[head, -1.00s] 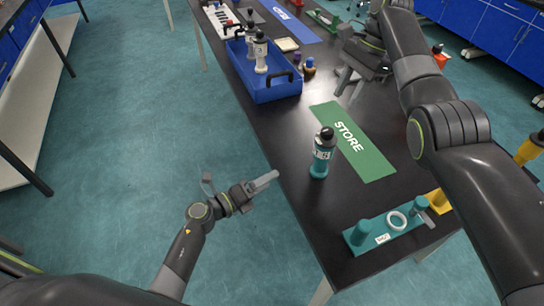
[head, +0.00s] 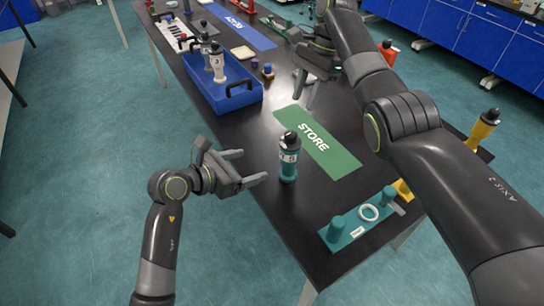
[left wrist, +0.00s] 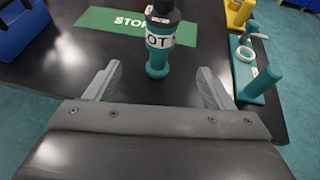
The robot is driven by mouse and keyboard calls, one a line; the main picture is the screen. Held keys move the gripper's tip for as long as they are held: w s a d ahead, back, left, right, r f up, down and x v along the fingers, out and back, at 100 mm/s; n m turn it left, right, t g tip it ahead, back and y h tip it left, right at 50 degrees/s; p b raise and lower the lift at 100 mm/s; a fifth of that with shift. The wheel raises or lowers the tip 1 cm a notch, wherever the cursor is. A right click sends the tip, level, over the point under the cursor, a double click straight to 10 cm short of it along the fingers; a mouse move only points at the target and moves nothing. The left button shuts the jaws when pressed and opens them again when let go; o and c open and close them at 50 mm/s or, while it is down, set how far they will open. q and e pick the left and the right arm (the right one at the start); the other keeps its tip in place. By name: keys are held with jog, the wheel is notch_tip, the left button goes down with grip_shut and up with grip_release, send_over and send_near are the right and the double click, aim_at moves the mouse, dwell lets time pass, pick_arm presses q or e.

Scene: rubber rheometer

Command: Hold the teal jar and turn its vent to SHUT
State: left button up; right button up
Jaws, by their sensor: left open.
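The teal jar (head: 289,160) stands upright on the black table, beside the green STORE mat. It has a white lettered band and a black top. In the left wrist view the jar (left wrist: 158,58) stands ahead, between the lines of the two fingers, with letters "OT" on its band. My left gripper (head: 252,167) is open and empty, just left of the jar and apart from it. Its spread fingers also show in the left wrist view (left wrist: 158,88). My right gripper (head: 312,90) hangs over the table further back, beyond the mat; its jaws look spread with nothing between them.
The green STORE mat (head: 335,157) lies right of the jar. A teal fixture (head: 350,236) with a white ring is at the near table end. A blue tray (head: 236,101) holds white bottles. A yellow bottle (head: 483,128) is at the right.

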aim_at(282, 156)
pick_arm(q)
jog(key=x, duration=1.5)
jog(key=shift+w+d, duration=0.2)
jog(key=shift+d, duration=0.1)
jog(key=shift+c, duration=0.5)
